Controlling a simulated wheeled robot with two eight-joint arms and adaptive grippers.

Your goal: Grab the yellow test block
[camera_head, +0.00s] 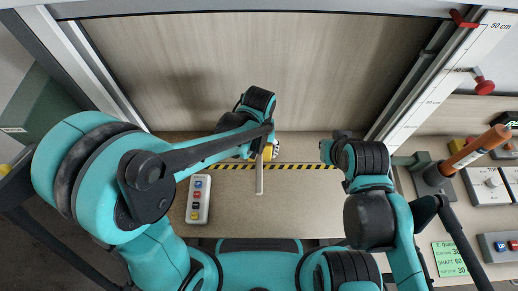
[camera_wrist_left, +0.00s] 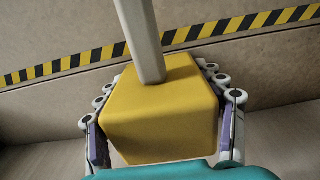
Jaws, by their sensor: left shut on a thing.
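The yellow test block (camera_wrist_left: 160,118) fills the middle of the left wrist view, between the two fingers of my left gripper (camera_wrist_left: 162,100). The fingers press on its left and right sides, so the gripper is shut on it. A pale grey bar (camera_wrist_left: 140,38) meets the top of the block. In the head view only a small yellow part of the block (camera_head: 268,152) shows beside my left gripper (camera_head: 262,150); the arm hides the rest. My right gripper (camera_head: 328,150) is at the right, apart from the block, and its fingers are not clear.
A yellow-black striped line (camera_head: 310,167) crosses the panel near the block. A white button box (camera_head: 198,200) lies left of it. A ruled rail (camera_head: 440,85) runs along the right.

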